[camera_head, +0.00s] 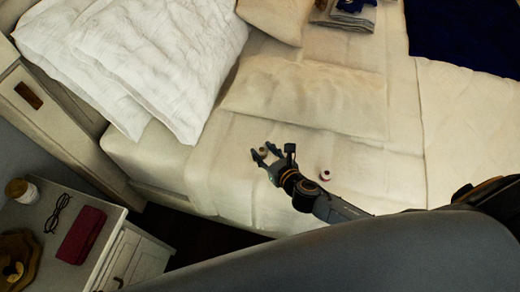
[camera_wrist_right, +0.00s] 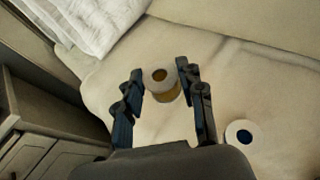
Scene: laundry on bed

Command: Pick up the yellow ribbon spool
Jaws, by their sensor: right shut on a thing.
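The yellow ribbon spool (camera_wrist_right: 161,86) has a pale rim and a yellow-brown core. It sits between the two dark fingers of my right gripper (camera_wrist_right: 162,84), which is shut on it. In the head view the spool (camera_head: 262,152) shows small at the fingertips of my right gripper (camera_head: 268,157), over the near side of the bed. I cannot tell whether it is clear of the sheet. My left gripper is not in view.
A second spool, white with a dark centre (camera_head: 325,175), lies on the bed (camera_head: 220,175) beside my right gripper. White pillows (camera_head: 150,60) lie at the left. A nightstand (camera_head: 115,225) holds glasses (camera_head: 57,212), a red case (camera_head: 81,235) and a jar (camera_head: 21,191).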

